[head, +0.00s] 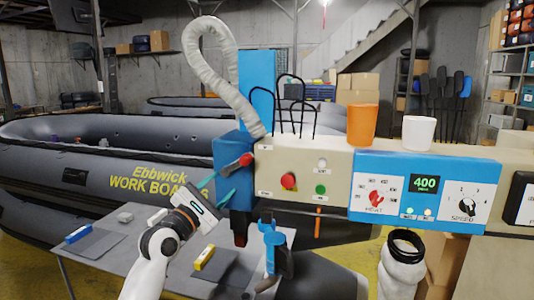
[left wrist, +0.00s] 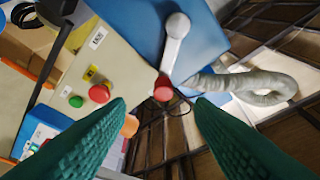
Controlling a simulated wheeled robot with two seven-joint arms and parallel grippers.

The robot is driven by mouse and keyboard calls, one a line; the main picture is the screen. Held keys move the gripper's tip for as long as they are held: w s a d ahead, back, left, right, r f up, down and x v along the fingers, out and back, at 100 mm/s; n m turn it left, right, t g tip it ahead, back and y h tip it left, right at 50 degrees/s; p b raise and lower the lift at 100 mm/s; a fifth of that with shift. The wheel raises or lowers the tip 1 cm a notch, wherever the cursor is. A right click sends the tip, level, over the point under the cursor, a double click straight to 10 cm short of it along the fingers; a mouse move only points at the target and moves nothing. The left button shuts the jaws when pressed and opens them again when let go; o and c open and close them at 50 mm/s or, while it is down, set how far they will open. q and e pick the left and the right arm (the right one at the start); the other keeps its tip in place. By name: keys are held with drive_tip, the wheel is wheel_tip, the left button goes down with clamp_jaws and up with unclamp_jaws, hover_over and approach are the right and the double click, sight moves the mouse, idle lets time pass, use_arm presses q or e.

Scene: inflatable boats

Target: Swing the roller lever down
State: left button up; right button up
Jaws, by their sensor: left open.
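The roller lever (left wrist: 175,50) is a grey arm with a red knob (left wrist: 163,88). In the left wrist view its round end lies against the blue housing. In the head view the red knob (head: 246,159) shows at the front of the blue housing (head: 229,150). My left gripper (head: 229,183) has teal fingers and is open and empty, just below and left of the knob. In the left wrist view the knob appears between and just beyond the fingertips (left wrist: 160,103). I cannot tell whether they touch it. My right gripper is not in view.
The beige control panel (head: 300,165) has a red button (head: 288,181) and a green button (head: 320,190) near the knob. A ribbed white hose (head: 215,65) arches above. A grey table (head: 115,260) holds small blocks below. A grey inflatable boat (head: 90,180) lies behind.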

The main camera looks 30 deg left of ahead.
sight(243, 162)
use_arm(q)
drive_tip(key=p+x, duration=0.1)
drive_tip(key=x, duration=0.3)
drive_tip(key=p+x, duration=0.1)
drive_tip(key=x, duration=0.3)
drive_tip(key=r+p+x, duration=0.1)
drive_tip(key=x, duration=0.3)
drive_tip(key=shift+s+d, duration=0.1)
drive_tip(key=shift+d, duration=0.05)
clamp_jaws()
